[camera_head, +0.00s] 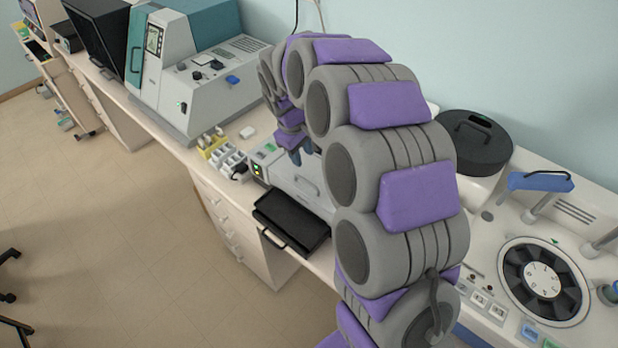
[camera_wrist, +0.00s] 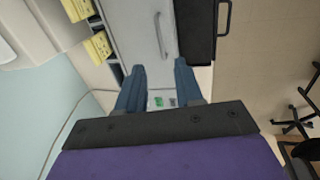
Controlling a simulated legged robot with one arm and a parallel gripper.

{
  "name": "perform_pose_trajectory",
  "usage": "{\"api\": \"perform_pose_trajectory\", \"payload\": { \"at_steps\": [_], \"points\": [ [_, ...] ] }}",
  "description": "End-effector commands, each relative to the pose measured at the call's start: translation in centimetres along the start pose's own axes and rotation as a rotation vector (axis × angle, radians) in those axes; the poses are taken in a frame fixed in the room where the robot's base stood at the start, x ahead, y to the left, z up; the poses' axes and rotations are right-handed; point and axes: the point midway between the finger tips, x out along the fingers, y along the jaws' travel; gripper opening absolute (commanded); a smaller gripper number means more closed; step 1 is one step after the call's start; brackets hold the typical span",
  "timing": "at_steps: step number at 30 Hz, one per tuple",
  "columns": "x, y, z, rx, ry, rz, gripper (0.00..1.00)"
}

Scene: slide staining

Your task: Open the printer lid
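The printer (camera_head: 293,178) is a low light-grey box on the bench, partly hidden behind my arm in the head view. Its grey lid (camera_wrist: 135,30) carries a curved bar handle (camera_wrist: 161,36) and looks closed. The handle also shows in the head view (camera_head: 307,186). A black tray (camera_head: 291,222) with its own handle sticks out at the printer's front; it also shows in the wrist view (camera_wrist: 196,32). My gripper (camera_wrist: 159,82) is open and empty, its blue fingers apart. In the wrist view the lid handle lies beyond the fingertips, between their lines. The gripper (camera_head: 301,155) appears above the printer's back part.
Yellow and white small boxes (camera_head: 222,152) stand left of the printer. A large grey-and-teal machine (camera_head: 190,70) is farther left. A black round lidded container (camera_head: 475,142) and a white machine with a round carousel (camera_head: 543,280) are to the right. The floor in front is open.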

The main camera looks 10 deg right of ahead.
Motion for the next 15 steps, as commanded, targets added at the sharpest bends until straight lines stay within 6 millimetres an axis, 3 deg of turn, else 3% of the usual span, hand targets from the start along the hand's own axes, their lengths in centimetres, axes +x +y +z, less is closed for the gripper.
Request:
{"api": "perform_pose_trajectory", "payload": {
  "at_steps": [15],
  "points": [
    [10.2,0.2,0.3,0.002,-0.001,-0.003,0.36]
  ]
}}
